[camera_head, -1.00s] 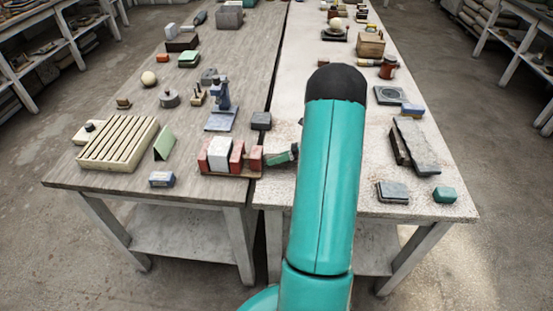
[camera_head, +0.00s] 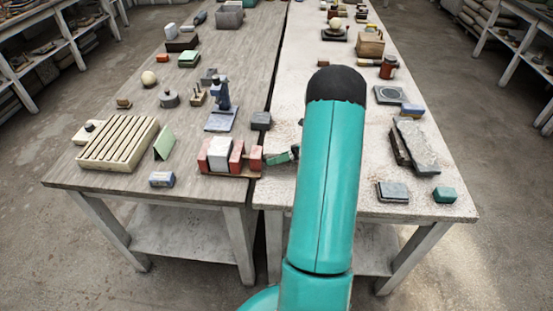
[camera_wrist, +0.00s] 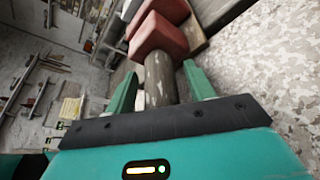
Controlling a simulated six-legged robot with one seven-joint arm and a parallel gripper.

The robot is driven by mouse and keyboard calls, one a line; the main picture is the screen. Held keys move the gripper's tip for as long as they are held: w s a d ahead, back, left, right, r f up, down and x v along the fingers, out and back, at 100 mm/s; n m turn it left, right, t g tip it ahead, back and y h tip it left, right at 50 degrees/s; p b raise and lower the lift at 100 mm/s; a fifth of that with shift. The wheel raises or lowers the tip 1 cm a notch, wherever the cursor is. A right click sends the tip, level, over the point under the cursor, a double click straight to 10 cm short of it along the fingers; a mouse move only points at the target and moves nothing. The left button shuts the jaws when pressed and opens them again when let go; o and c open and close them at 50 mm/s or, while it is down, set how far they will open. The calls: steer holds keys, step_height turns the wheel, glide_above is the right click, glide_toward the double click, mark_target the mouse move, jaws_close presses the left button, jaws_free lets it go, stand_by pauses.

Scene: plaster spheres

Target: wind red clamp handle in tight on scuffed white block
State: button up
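The clamp stands at the front right of the left table, with a wooden base and upright red blocks. The scuffed white block (camera_head: 219,153) sits between red jaws (camera_head: 203,157) (camera_head: 237,158). At the clamp's right end is another red block (camera_head: 256,159), also large in the wrist view (camera_wrist: 157,36). A worn grey-brown cylindrical handle (camera_wrist: 160,79) sticks out from it toward me. My gripper (camera_wrist: 162,70) has one green finger on each side of this handle, with narrow gaps showing, so it looks open. In the head view my gripper (camera_head: 280,157) is small beside the clamp's right end.
A blue stand (camera_head: 221,110) and a dark grey block (camera_head: 261,121) are behind the clamp. A green wedge (camera_head: 164,143) and a slatted rack (camera_head: 118,145) lie left. A small blue-grey block (camera_head: 162,179) is near the front edge. A gap separates the tables.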

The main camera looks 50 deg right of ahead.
steer(key=v, duration=1.4)
steer(key=shift+w, duration=0.1)
